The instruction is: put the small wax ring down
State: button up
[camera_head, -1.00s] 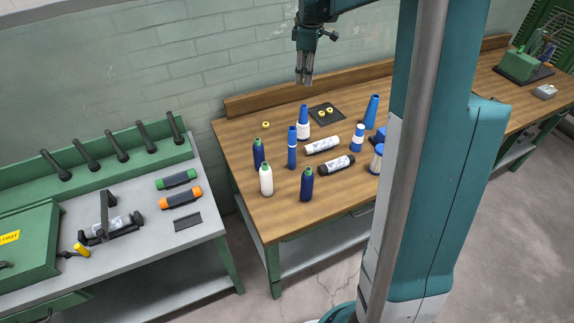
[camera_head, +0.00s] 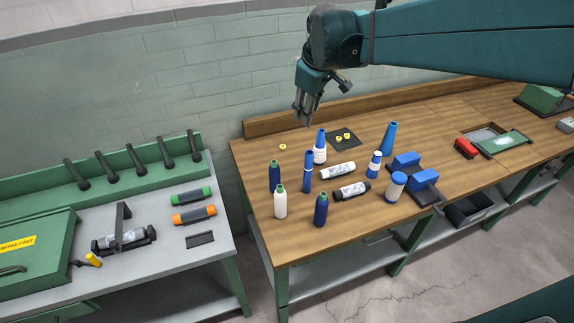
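Three small yellow rings show in the head view. One ring (camera_head: 282,147) lies alone on the bare wood near the back left of the bench. Two more, a left ring (camera_head: 339,139) and a right ring (camera_head: 347,136), lie on a dark square mat (camera_head: 355,143). My gripper (camera_head: 304,122) points down above the back of the bench, between the lone ring and the mat in the picture. Its fingers look close together, but the gap between them is too small to judge. I see no ring between them.
Several bottles and cones, including a blue-and-white bottle (camera_head: 320,150), stand in front of the mat. Two wrapped rolls (camera_head: 351,191) lie among them. A low wooden backboard (camera_head: 270,127) edges the wooden bench (camera_head: 262,180). Bare wood surrounds the lone ring.

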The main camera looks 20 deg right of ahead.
jog(key=s+a+f+m+t, duration=0.1)
jog(key=s+a+f+m, duration=0.2)
jog(key=s, duration=0.9)
jog(key=s+a+f+m+t, duration=0.2)
jog(key=s+a+f+m, duration=0.1)
jog(key=s+a, duration=0.6)
jog(key=s, duration=0.3)
jog(key=shift+y, duration=0.4)
